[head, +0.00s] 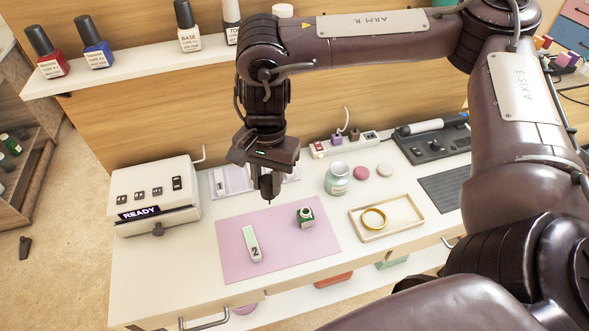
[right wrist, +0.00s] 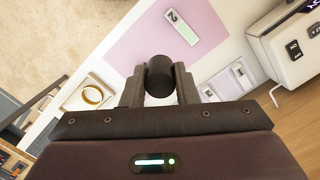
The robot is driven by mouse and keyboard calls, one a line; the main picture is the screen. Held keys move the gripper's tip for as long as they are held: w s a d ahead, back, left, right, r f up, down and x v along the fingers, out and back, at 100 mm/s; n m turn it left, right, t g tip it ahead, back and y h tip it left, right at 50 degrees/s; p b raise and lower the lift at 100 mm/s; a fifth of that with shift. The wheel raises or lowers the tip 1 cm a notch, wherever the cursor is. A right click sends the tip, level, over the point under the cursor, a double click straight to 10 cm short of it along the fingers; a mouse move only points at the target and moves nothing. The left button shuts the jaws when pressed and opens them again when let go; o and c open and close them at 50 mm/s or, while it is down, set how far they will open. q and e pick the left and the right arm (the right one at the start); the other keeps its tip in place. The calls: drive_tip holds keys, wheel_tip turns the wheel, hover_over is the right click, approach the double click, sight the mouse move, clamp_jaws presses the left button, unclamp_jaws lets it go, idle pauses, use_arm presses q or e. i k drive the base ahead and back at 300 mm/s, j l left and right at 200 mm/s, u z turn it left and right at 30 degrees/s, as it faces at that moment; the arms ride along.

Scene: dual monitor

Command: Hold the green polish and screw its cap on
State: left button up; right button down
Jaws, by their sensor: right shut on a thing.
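The green polish bottle (head: 305,217) stands open on the pink mat (head: 285,258), its pale neck opening showing. My right gripper (head: 268,188) is above the table, up and left of the bottle in the head view. In the right wrist view, my right gripper (right wrist: 159,88) is shut on a black cap (right wrist: 159,76), which points away from the palm. The bottle does not show in the right wrist view. My left gripper is not in view.
A white block marked 2 (head: 252,243) lies on the mat left of the bottle. A tray (head: 358,232) with a gold ring (head: 374,219) is at right. A glass jar (head: 337,179) and a READY machine (head: 155,195) stand behind. A shelf holds several bottles.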

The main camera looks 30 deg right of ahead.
sight(306, 217)
drive_tip(key=l, duration=0.8)
drive_tip(key=k+l, duration=0.15)
drive_tip(key=l, duration=0.6)
drive_tip(key=i+u, duration=0.05)
